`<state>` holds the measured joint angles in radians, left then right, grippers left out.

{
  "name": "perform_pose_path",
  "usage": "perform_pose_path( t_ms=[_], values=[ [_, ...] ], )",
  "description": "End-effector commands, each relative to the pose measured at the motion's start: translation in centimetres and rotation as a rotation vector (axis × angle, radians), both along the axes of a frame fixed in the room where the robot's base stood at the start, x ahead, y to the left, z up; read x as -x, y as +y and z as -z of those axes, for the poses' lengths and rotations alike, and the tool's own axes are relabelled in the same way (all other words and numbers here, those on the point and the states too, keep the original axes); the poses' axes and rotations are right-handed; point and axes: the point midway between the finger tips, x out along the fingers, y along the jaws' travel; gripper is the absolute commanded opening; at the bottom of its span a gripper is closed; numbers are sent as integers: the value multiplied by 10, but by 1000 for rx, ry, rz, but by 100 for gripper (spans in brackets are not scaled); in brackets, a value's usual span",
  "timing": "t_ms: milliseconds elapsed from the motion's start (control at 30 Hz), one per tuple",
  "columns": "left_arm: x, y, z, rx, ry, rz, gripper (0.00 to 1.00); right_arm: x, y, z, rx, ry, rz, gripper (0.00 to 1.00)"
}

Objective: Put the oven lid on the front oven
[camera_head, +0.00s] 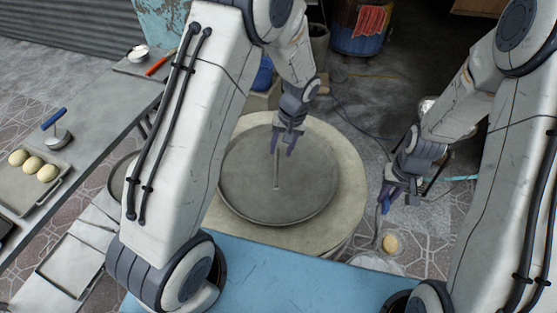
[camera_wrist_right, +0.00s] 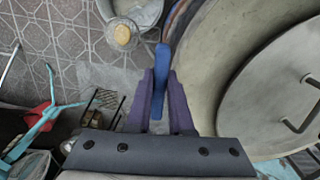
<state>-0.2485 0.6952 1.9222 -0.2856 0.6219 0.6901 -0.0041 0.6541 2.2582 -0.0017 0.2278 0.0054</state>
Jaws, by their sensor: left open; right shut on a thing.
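The oven lid (camera_head: 240,182), a round grey disc with a bar handle (camera_head: 276,178), lies over the mouth of the pale front oven (camera_head: 344,190), whose broad rim shows around it. Lid and rim also show at the right of the right wrist view, with the lid (camera_wrist_right: 262,110) and its handle (camera_wrist_right: 298,122). My left gripper (camera_head: 284,148) is open, pointing down over the lid at the far part of the handle; I cannot tell whether it touches. My right gripper (camera_head: 390,196) is shut on a blue handle (camera_wrist_right: 160,85), right of the oven.
A blue surface (camera_head: 270,275) lies in front of the oven. The left table (camera_head: 95,115) carries a tray of buns (camera_head: 22,198) and a blue-handled press (camera_head: 57,138). A blue barrel (camera_head: 357,42) stands behind.

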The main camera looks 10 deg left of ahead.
Motion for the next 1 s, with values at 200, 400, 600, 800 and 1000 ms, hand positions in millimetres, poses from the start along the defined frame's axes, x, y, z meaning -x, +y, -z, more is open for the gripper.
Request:
perform_pose_path(
  t_ms=[200, 400, 600, 800, 1000],
  values=[
    [-2, -6, -32, 0, -3, 3, 44, 0, 0, 8, 0, -1, 0, 0],
    [3, -12, -48, 7, -1, 20, 44, 0, 0, 8, 0, -1, 0, 0],
    [35, -35, -80, 42, -2, 137, 44, 0, 0, 8, 0, -1, 0, 0],
    [87, -60, -116, 96, -1, 310, 44, 0, 0, 8, 0, -1, 0, 0],
    [143, -74, -142, 153, 2, 487, 44, 0, 0, 8, 0, -1, 0, 0]
  ],
)
